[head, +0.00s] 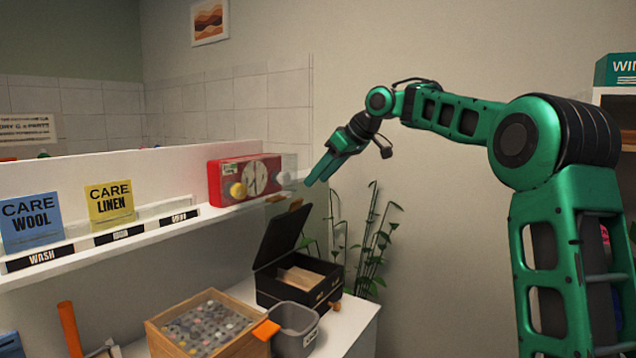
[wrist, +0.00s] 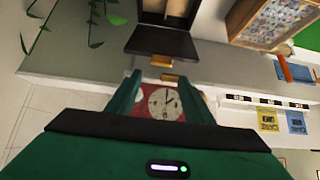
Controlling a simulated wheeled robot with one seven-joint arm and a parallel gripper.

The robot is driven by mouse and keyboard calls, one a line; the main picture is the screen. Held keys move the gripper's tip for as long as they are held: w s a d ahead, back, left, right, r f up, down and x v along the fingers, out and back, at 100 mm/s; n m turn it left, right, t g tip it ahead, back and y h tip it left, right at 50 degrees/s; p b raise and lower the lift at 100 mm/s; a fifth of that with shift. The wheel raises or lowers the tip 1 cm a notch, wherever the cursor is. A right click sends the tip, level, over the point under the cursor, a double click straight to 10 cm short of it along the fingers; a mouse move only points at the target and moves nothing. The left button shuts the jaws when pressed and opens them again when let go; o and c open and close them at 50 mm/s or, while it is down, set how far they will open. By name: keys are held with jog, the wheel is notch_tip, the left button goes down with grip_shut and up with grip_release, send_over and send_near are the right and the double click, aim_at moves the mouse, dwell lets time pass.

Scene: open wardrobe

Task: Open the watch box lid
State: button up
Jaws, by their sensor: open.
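The watch box (head: 273,291) is a black box with gold fittings, standing on the white counter below the shelf. Its dark lid (head: 283,240) stands raised at the back, and the lighter inside of the box shows. In the wrist view the lid (wrist: 160,42) is near the top, with a gold clasp (wrist: 161,60) at its edge. My green gripper (head: 311,181) is above and slightly right of the raised lid, apart from it. In the wrist view my gripper (wrist: 162,76) has its fingers spread, with nothing held between them.
A red box with a clock face (head: 245,180) sits on the shelf left of my gripper. A grey bin (head: 294,330) and a wooden case of small round items (head: 158,340) stand in front of the watch box. A plant (head: 365,245) grows to the right.

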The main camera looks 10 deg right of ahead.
jog(key=f+y, duration=0.1)
jog(key=f, duration=0.2)
jog(key=f+y, duration=0.1)
jog(key=f, duration=0.2)
jog(key=w+a+f+g, duration=0.1)
jog(key=f, duration=0.3)
jog(key=shift+w+m+y, duration=0.1)
jog(key=shift+m+y, duration=0.3)
grip_shut()
jog(key=m+t+y, duration=0.7)
jog(key=m+t, duration=0.4)
jog(key=m, duration=0.6)
send_near(299, 203)
jog(key=shift+t, duration=0.4)
jog(key=x, duration=0.6)
jog(key=shift+w+a+f, duration=0.15)
jog(key=shift+w+a, duration=0.1)
